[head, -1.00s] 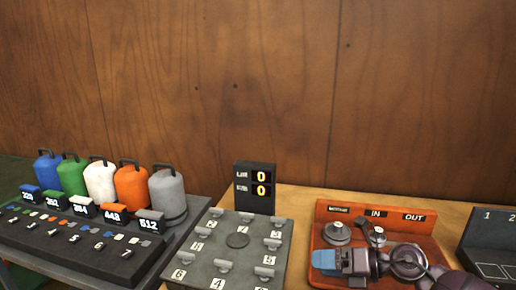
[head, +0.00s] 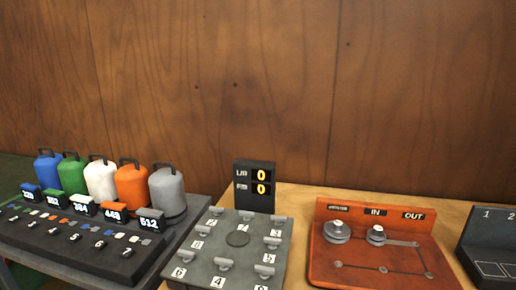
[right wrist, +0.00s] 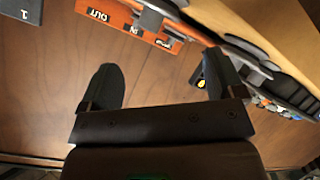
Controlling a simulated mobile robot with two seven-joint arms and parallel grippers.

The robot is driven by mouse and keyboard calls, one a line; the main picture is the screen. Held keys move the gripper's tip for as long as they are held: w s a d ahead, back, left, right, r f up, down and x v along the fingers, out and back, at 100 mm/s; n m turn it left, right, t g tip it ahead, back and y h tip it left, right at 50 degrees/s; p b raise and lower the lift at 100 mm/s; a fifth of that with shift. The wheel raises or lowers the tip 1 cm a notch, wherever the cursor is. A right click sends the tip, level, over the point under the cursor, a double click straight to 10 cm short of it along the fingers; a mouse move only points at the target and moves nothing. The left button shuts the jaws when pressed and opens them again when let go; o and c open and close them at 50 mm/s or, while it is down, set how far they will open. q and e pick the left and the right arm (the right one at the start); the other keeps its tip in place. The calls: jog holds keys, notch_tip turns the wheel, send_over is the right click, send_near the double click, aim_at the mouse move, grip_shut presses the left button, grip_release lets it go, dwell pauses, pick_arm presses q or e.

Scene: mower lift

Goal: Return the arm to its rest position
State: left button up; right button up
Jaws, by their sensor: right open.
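My right gripper (right wrist: 160,82) is open in the right wrist view, with two dark fingers spread apart and nothing between them. It does not show in the head view, and no part of my arms shows there. The orange board (head: 340,262) with IN and OUT labels stands on the wooden table in the head view. It carries two grey round weights and a thin grey bar near the back. The board also shows upside down at the top of the right wrist view (right wrist: 108,14), beyond the fingers. My left gripper is in neither view.
A grey numbered plate (head: 222,243) with several small clips stands left of the board, before a display (head: 254,188) showing two zeros. Several coloured canisters stand at the far left behind a dark rack (head: 75,256). A dark numbered box (head: 492,240) stands at the right edge.

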jog(key=s+a+f+m+g+y, duration=0.1)
jog(key=s+f+m+g, duration=0.3)
jog(key=s, duration=0.5)
jog(key=s+f+m+g+y, duration=0.1)
jog(key=s+f+g, duration=0.2)
jog(key=s+g, duration=0.5)
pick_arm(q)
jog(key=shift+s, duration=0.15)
pick_arm(e)
jog(key=w+f+t, duration=0.5)
jog(key=f+t, duration=0.5)
jog(key=shift+w+a+f+n+y, duration=0.2)
jog(key=shift+w+n+y, duration=0.05)
jog(key=shift+n+y, duration=0.15)
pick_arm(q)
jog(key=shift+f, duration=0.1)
